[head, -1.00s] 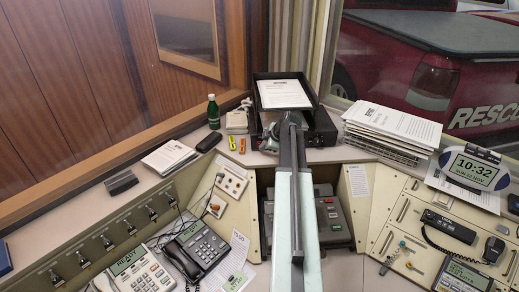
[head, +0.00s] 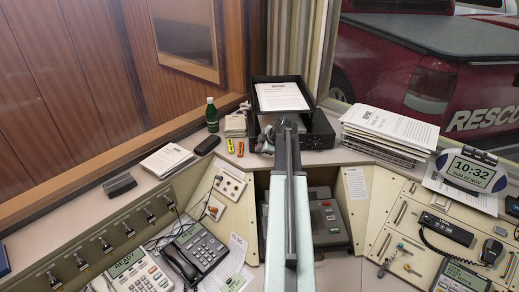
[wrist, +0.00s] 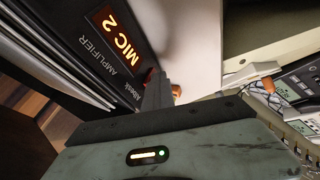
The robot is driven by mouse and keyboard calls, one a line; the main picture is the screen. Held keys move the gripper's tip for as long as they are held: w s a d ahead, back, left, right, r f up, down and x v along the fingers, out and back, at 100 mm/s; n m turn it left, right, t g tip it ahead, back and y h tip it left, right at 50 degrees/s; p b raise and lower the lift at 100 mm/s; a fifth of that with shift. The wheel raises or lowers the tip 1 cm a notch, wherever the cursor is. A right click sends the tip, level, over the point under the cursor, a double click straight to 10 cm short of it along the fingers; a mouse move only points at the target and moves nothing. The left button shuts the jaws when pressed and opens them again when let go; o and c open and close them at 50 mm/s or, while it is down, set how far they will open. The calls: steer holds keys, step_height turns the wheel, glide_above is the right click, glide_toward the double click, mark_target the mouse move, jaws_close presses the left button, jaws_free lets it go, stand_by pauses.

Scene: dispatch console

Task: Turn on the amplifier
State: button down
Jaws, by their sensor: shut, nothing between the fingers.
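The amplifier (head: 322,130) is a black box on the desk at the back, under a paper tray. In the wrist view the amplifier's front (wrist: 85,50) is close and tilted. It carries the word AMPLIFIER and a lit orange display reading MIC 2. My gripper (head: 268,140) is at the amplifier's left front in the head view, partly hidden by my arm. In the wrist view my gripper (wrist: 158,88) is shut and empty, its tips close to the lower right of the front. I cannot tell whether they touch. The power control is not clearly visible.
A black tray (head: 257,91) with a report sits on top of the amplifier. A paper stack (head: 385,130) stands to the right. A green bottle (head: 212,114) and two highlighters (head: 235,147) are to the left. A desk phone (head: 197,250) is at lower left.

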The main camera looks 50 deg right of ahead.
steer(key=shift+a+r, duration=0.1)
steer(key=shift+r, duration=0.05)
steer(key=shift+s+a+f+b, duration=0.15)
steer(key=shift+s+a, duration=0.4)
steer(key=shift+a, duration=0.05)
steer(key=shift+s+a+f+b, duration=0.15)
steer(key=shift+s+a, duration=0.4)
steer(key=shift+a, duration=0.05)
steer(key=s+f+p+v, duration=0.1)
steer(key=p+v, duration=0.5)
steer(key=v, duration=0.4)
steer(key=shift+s+a+p, duration=0.25)
steer(key=shift+p, duration=0.15)
steer(key=shift+r, duration=0.1)
